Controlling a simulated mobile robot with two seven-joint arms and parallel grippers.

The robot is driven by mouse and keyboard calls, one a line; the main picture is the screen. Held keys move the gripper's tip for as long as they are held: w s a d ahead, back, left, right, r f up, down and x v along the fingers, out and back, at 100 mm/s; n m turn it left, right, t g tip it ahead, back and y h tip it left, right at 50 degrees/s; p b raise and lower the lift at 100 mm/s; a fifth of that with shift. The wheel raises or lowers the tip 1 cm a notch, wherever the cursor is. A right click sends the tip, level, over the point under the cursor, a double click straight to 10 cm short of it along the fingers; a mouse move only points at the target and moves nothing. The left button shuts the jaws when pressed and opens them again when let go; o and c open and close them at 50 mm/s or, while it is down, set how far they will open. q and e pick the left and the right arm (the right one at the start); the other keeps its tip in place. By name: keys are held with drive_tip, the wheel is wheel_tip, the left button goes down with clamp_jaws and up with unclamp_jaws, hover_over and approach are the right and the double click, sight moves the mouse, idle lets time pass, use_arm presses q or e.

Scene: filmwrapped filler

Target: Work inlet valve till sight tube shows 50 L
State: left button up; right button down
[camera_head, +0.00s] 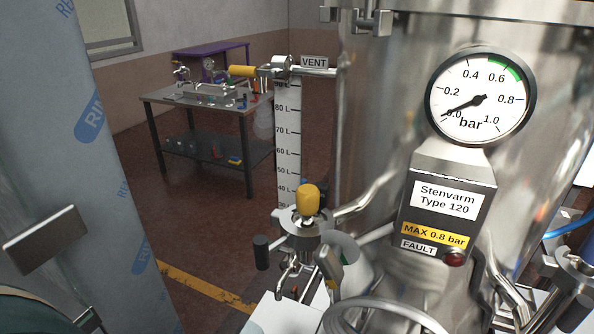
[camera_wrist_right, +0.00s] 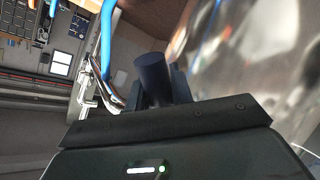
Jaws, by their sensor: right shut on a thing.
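The sight tube's white scale (camera_head: 288,140) stands upright left of the steel tank (camera_head: 385,110). I cannot make out a liquid level. A metal valve fitting (camera_head: 565,265) sits at the right edge beside a blue hose; I cannot tell if it is the inlet valve. In the right wrist view my right gripper (camera_wrist_right: 163,95) is shut on a dark cylindrical handle (camera_wrist_right: 152,70), near a blue hose (camera_wrist_right: 107,40).
The pressure gauge (camera_head: 480,97) reads about 0 bar. The FAULT lamp (camera_head: 454,258) looks dark red. A film-wrapped object (camera_head: 100,130) stands at left. A workbench (camera_head: 205,105) stands behind, with open floor before it.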

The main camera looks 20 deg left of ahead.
use_arm(q)
drive_tip(key=shift+f, duration=0.1)
use_arm(e)
drive_tip(key=shift+f, duration=0.1)
